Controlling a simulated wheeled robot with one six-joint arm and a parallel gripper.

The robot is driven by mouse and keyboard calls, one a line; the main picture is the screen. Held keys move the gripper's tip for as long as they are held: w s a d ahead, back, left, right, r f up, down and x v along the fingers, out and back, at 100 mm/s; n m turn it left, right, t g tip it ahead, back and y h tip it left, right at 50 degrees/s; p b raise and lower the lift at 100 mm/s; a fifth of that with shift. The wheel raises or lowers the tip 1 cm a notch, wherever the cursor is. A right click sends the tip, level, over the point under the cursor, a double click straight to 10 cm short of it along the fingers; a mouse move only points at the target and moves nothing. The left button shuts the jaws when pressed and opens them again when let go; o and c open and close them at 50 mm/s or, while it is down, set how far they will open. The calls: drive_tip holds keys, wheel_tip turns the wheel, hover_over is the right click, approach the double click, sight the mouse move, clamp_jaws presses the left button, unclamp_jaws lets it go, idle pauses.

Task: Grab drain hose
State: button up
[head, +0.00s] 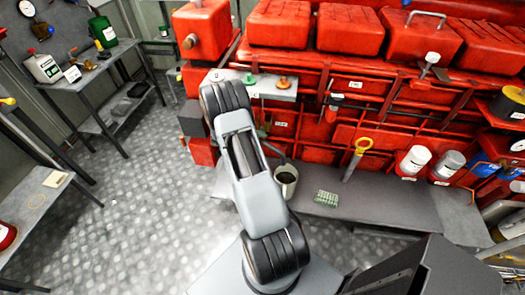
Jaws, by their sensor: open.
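A dark curved line, possibly the drain hose (274,151), shows just right of my arm, above a light grey bucket (286,187). It is small and partly hidden by my arm, so I cannot tell for sure what it is or whether it reaches the bucket. The bucket has dark contents and stands at the left part of a grey ledge in front of the red engine (330,75). My arm rises across the middle of the view and bends at its top. My gripper does not show; nothing is seen held.
A yellow-ringed handle (362,146) and a green-white pad (326,198) are on the grey ledge (385,212). White and grey canisters (413,161) stand at right. A grey shelf table (100,78) with containers is at left. The patterned floor (120,190) is clear there.

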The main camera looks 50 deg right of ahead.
drive_tip(key=x, duration=0.3)
drive_tip(key=shift+s+d, duration=0.1)
drive_tip(key=shift+d, duration=0.05)
drive_tip(key=shift+c, duration=0.2)
clamp_jaws()
idle(0.4)
